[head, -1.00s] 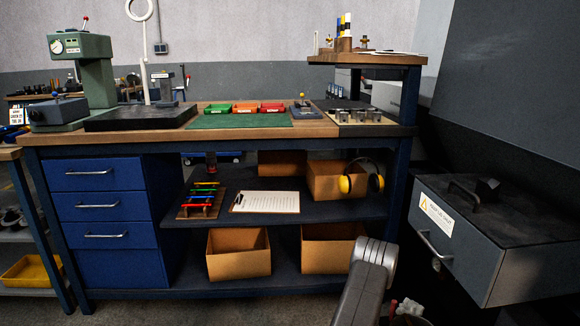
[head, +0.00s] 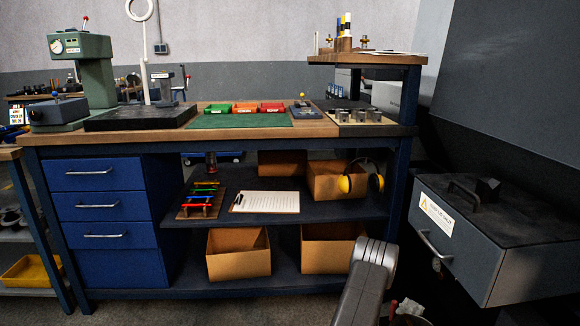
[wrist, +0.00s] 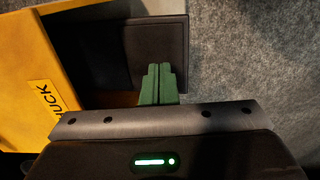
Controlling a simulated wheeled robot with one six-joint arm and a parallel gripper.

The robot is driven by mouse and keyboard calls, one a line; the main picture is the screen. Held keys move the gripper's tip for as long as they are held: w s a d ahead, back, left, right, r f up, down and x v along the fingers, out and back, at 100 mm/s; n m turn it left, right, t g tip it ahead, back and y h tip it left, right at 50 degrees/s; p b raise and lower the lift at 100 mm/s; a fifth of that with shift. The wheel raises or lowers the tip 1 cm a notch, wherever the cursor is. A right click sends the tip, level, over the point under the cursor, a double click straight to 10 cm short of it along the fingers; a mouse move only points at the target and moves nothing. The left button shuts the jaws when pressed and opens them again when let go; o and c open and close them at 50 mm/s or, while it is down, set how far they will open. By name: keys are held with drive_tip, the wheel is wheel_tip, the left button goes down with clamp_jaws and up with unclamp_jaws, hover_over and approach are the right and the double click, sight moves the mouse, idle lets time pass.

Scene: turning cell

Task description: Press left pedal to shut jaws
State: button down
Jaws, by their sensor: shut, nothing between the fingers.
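In the wrist view my gripper (wrist: 158,84) shows as two green fingers shut together with nothing between them. The fingertips lie over a dark flat pedal plate (wrist: 157,45); I cannot tell whether they touch it. A yellow pedal housing (wrist: 52,85) stands to the left of the plate. It carries a label (wrist: 44,108) on which "UCK" can be read. The near part of the plate is hidden behind my fingers and wrist. The head view shows neither the pedal nor my gripper. The chuck jaws are not in view.
Grey floor (wrist: 250,60) lies clear to the right of the pedal. In the head view a blue workbench (head: 110,293) with drawers and shelves stands ahead. A grey metal bin (head: 484,236) with a warning label stands at the right.

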drive_tip(key=shift+f+b, duration=1.8)
drive_tip(key=shift+f, duration=0.3)
drive_tip(key=shift+r+p, duration=2.55)
drive_tip(key=shift+r, duration=2.1)
drive_tip(key=shift+f, duration=0.1)
